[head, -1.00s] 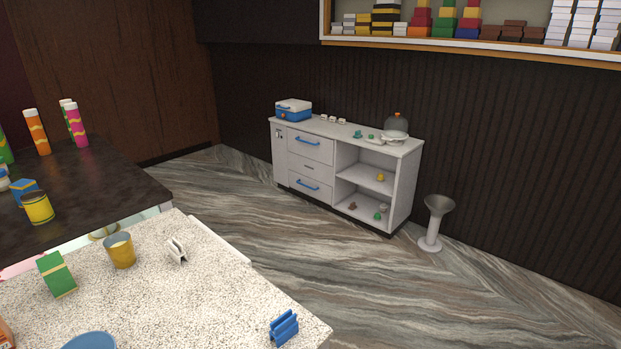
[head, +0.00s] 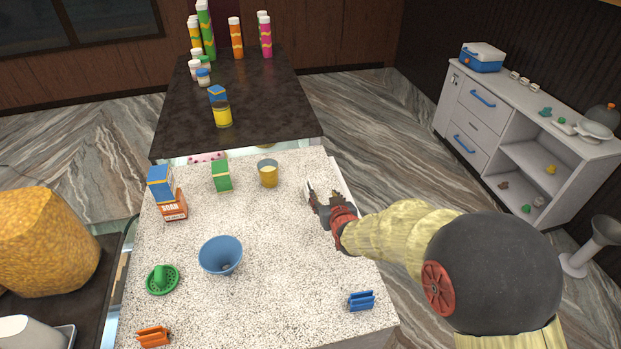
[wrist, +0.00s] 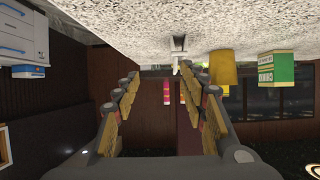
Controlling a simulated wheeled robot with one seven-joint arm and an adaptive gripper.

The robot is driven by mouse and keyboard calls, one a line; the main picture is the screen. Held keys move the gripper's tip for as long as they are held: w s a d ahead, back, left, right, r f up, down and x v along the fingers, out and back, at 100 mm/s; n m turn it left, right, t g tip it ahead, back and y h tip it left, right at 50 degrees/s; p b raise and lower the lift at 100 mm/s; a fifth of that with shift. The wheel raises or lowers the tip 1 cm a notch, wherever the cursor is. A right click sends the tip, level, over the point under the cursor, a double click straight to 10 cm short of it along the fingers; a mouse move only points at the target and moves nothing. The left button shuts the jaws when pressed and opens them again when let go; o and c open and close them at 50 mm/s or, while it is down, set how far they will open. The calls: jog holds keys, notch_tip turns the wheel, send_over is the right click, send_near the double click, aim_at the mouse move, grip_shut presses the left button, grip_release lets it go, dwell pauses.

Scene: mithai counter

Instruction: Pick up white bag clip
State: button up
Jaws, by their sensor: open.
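The white bag clip (head: 309,187) stands on the speckled counter (head: 290,300) near its right side, partly hidden by my gripper in the head view. My gripper (head: 318,198) is low over the counter, right at the clip. In the wrist view, which is upside down, the clip (wrist: 178,44) lies ahead of my gripper (wrist: 160,72), closer to the right-hand finger. The fingers are apart with nothing between them. Whether a finger touches the clip cannot be told.
A yellow cup (head: 268,174) and a green box (head: 221,177) stand left of the clip. A blue bowl (head: 221,256), a blue clip (head: 361,301), an orange clip (head: 153,337) and a green juicer (head: 163,280) are nearer. The counter between bowl and gripper is clear.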

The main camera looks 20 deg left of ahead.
aim_at(309, 190)
jog(key=a, duration=0.1)
jog(key=a+f, duration=0.1)
jog(key=a, duration=0.1)
jog(key=shift+s+a+f+y+p, duration=0.25)
jog(key=shift+s+a+y+p, duration=0.05)
jog(key=shift+s+p, duration=0.1)
jog(key=shift+w+a+f+n, duration=0.1)
jog(key=shift+a+f+n, duration=0.1)
jog(key=shift+a+n, duration=0.1)
jog(key=shift+w+d+r+p+x, duration=0.1)
jog(key=shift+p+x, duration=0.2)
jog(key=shift+x, duration=0.95)
jog(key=shift+w+d+r+p+x, duration=0.15)
jog(key=shift+p+x, duration=0.1)
jog(key=shift+x, duration=0.95)
jog(key=shift+w+d+f+p+x, duration=0.1)
jog(key=shift+p+x, duration=0.2)
jog(key=shift+x, duration=0.95)
jog(key=shift+c, duration=0.5)
jog(key=shift+r, duration=0.1)
jog(key=c, duration=0.9)
